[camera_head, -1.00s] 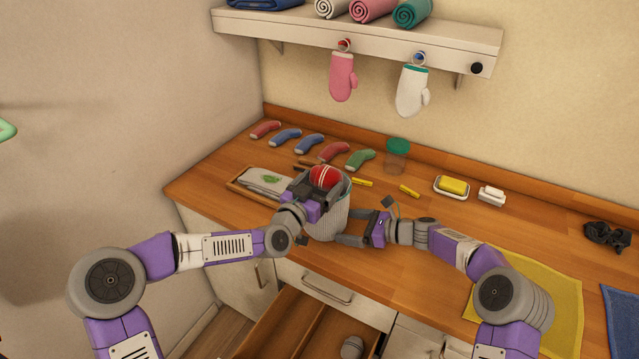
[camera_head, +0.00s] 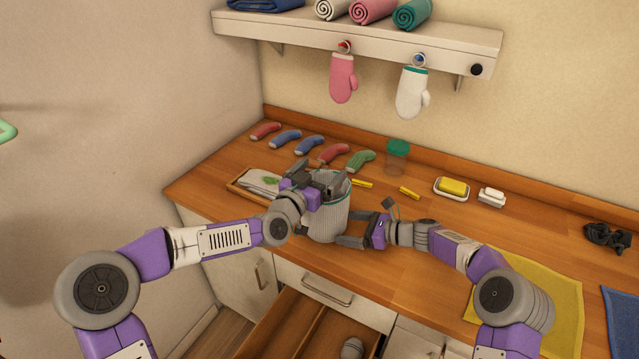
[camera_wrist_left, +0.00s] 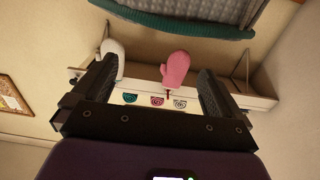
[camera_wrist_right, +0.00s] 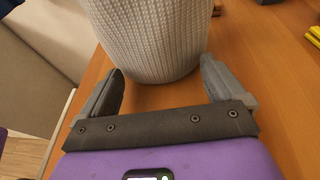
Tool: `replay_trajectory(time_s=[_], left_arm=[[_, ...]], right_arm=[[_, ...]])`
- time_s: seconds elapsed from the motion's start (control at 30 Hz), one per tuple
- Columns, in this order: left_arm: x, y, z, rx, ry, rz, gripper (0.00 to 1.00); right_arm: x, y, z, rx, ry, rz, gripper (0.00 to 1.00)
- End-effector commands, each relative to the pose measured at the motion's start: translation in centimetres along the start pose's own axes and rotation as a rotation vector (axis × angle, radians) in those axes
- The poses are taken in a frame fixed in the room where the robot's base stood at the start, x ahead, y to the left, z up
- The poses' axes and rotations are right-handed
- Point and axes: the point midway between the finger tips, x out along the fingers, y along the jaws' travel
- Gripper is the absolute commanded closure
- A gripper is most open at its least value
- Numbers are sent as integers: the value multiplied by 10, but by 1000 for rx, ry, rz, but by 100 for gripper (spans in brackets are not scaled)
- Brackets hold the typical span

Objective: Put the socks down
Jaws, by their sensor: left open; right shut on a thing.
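A ribbed pale grey basket with a teal rim (camera_head: 327,220) stands on the wooden counter. My right gripper (camera_head: 352,228) is shut on the basket's side; in the right wrist view its fingers flank the basket wall (camera_wrist_right: 150,40). My left gripper (camera_head: 322,182) is open and empty above the basket's mouth. The left wrist view shows the basket's rim (camera_wrist_left: 190,28) past its spread fingers. The inside of the basket is hidden, and no red ball-shaped bundle shows. Several socks lie in a row behind: red (camera_head: 265,131), blue (camera_head: 285,138), another blue, another red and green (camera_head: 359,161).
A tray with a cloth (camera_head: 258,182) lies left of the basket. A green-lidded jar (camera_head: 397,157), soap dish (camera_head: 452,189) and yellow cloth (camera_head: 545,310) are to the right. An open drawer (camera_head: 305,335) below holds a grey bundle (camera_head: 352,348). A shelf (camera_head: 370,38) with hanging mitts is above.

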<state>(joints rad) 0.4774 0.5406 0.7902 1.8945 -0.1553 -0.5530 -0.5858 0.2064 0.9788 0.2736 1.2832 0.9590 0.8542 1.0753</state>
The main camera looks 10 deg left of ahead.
Motion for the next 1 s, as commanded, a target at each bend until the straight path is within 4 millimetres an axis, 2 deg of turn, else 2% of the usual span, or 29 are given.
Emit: replay_trajectory(time_s=[0.1,0.23,1.0], left_arm=[[0,1,-18,2,2,0,0],[0,0,-27,0,0,0,0],[0,0,-28,-1,-1,0,0]], right_arm=[[0,0,0,0,-1,0,21],[0,0,0,0,-1,0,21],[0,0,0,0,-1,0,21]])
